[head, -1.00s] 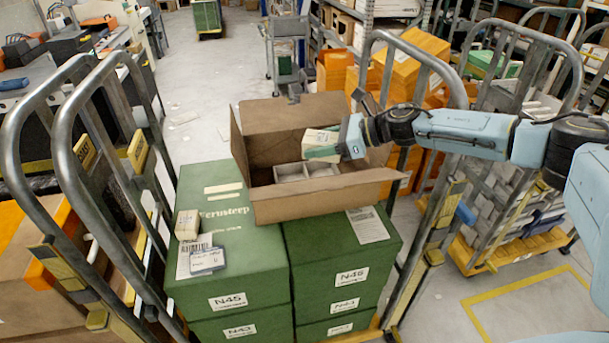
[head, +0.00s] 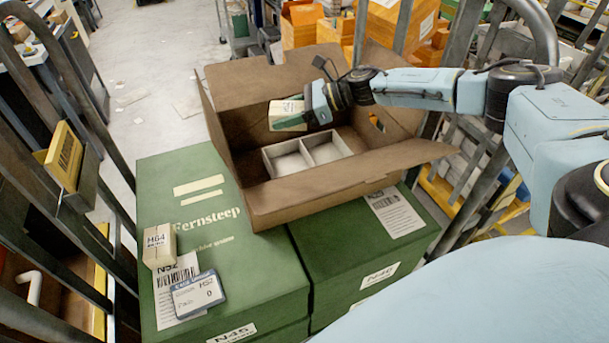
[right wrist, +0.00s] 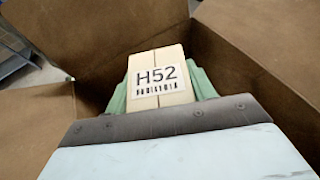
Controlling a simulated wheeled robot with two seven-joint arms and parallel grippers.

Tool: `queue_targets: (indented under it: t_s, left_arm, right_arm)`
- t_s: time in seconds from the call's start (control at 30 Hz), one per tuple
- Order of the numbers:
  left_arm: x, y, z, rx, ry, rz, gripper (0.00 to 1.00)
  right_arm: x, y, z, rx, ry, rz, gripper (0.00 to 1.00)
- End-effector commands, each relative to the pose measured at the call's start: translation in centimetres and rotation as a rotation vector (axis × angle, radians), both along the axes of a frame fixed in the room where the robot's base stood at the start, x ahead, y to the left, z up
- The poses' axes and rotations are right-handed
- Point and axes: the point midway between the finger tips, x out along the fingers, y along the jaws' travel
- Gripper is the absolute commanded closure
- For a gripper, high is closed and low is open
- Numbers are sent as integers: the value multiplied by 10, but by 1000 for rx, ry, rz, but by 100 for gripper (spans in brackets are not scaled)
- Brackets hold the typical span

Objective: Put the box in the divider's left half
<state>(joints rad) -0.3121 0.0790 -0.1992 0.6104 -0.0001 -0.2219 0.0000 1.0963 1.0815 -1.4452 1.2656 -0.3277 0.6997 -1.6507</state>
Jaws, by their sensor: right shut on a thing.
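The divider (head: 306,154) is a pale tray with two compartments, lying on the carton's floor. Both halves look empty. The box is above the divider, apart from it. My left gripper is not in view.
The open carton (head: 330,188) stands on green Fernsteep boxes (head: 190,205), its flaps spread outward. Metal cart rails (head: 64,125) rise on both sides.

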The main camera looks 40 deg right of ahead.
Motion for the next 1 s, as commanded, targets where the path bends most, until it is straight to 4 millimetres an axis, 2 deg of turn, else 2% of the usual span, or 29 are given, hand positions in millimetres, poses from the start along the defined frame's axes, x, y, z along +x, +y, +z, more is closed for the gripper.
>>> queue_targets:
  t_s: [0.03,0.1,0.17,0.37,0.8,1.0]
  left_arm:
    - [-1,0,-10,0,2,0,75]
    - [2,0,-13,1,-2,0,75]
    - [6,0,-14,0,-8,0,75]
    - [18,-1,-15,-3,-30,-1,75]
    - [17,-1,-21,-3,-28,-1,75]
    - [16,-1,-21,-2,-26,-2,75]
  right_arm:
    - [1,0,-11,1,-1,-1,70]
    - [0,0,-15,0,-1,-2,70]
    - [0,0,-21,0,0,-1,70]
    - [0,0,-57,0,4,-2,70]
    - [0,0,-112,1,1,-2,70]
    - [0,-1,-116,0,-2,-3,70]
